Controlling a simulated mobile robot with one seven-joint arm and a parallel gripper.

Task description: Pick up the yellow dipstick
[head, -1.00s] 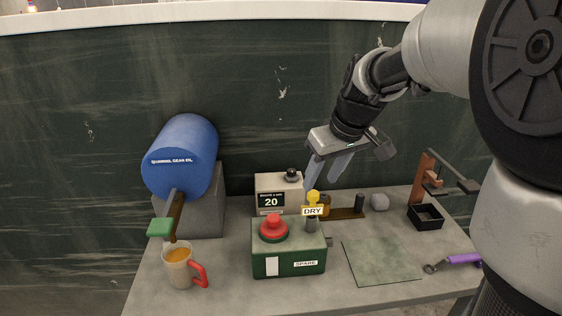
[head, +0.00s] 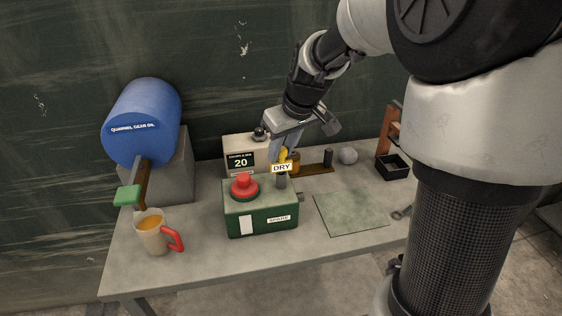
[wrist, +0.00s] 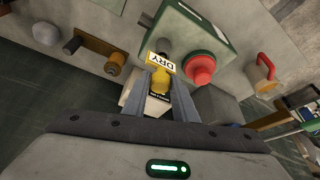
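The yellow dipstick (head: 283,155) has a yellow handle and stands upright at the right end of the green box (head: 261,212). A white tag reading DRY (head: 281,168) hangs in front of it, over a dark neck on the box; the lower stick is hidden. My gripper (head: 284,147) points down at the handle from above. In the wrist view, the yellow handle (wrist: 160,79) shows between the two grey fingertips of my gripper (wrist: 160,82). The fingers look apart, on either side of the handle; contact is not clear.
A red button (head: 243,186) tops the green box at left. Close behind stands a beige box showing 20 (head: 241,160). A wooden strip with pegs (head: 318,169), a grey ball (head: 348,155) and a black tray (head: 392,167) lie right. A jug (head: 152,235) stands left; the green mat (head: 350,211) is bare.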

